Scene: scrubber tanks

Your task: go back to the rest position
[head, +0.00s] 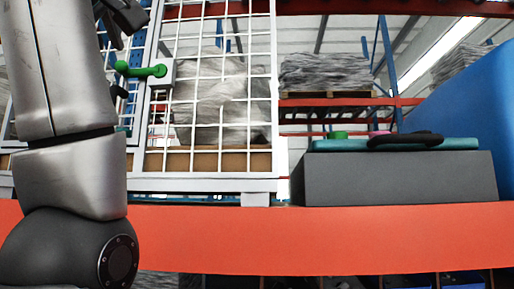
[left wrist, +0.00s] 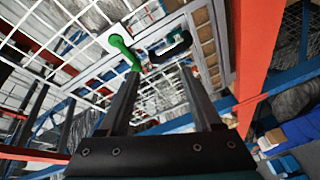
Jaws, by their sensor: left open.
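My left arm rises along the left side of the head view, and my left gripper (head: 118,28) is partly cut off at the top edge. In the left wrist view the left gripper (left wrist: 160,75) shows two dark fingers spread apart with nothing between them. A green handle (head: 140,70) is mounted on the white mesh door (head: 222,125); in the head view it sits just below the gripper. In the left wrist view the green handle (left wrist: 122,48) appears beyond the left fingertip, apart from it as far as I can tell. My right gripper is in neither view.
A red-orange beam (head: 320,240) crosses the front. A grey box (head: 400,178) with a teal top (head: 460,144) and black handle (head: 405,138) stands right of the door. A blue surface (head: 470,95) fills the far right. Wrapped pallet loads (head: 325,72) stand behind.

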